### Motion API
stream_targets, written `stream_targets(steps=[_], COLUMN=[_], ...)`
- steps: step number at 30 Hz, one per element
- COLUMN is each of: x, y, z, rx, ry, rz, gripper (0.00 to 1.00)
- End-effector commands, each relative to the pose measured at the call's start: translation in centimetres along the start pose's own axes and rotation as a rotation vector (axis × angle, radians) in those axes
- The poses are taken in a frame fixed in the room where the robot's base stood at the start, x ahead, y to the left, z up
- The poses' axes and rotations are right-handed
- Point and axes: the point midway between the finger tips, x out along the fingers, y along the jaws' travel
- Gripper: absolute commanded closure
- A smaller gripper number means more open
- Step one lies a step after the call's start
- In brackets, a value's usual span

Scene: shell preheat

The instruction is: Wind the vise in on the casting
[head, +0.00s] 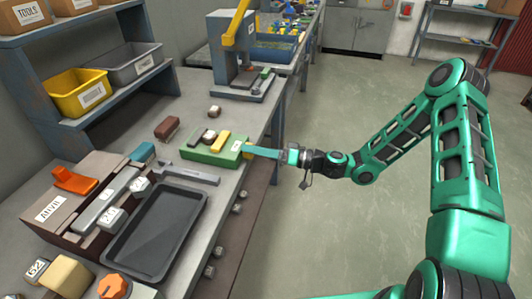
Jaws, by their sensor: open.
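My gripper (250,151) reaches in from the right over the bench edge. Its long teal fingers end at the right side of a low green block (203,156). The fingers look close together from this angle, and I cannot tell whether they touch the block. A yellow piece (221,141) and a small round pale piece (210,136) sit on or just behind the green block. A grey bar-like fixture (185,173) lies in front of it. I cannot tell for certain which of these is the vise or the casting.
A dark empty tray (155,230) lies on the front bench, beside a labelled box (62,208) with an orange piece (75,180) on top. A press with a yellow lever (235,35) stands behind. Shelf bins (78,92) are at left.

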Motion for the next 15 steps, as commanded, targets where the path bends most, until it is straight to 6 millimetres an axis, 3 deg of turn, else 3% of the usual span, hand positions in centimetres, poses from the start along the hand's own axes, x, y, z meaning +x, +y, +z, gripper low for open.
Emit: stream_targets(steps=[8, 15], x=[0.04, 0.08], y=[0.02, -0.09], z=[0.75, 0.81], rx=[-0.007, -0.162], ry=[-0.016, -0.017], rz=[0.001, -0.002], gripper=[0.39, 0.39])
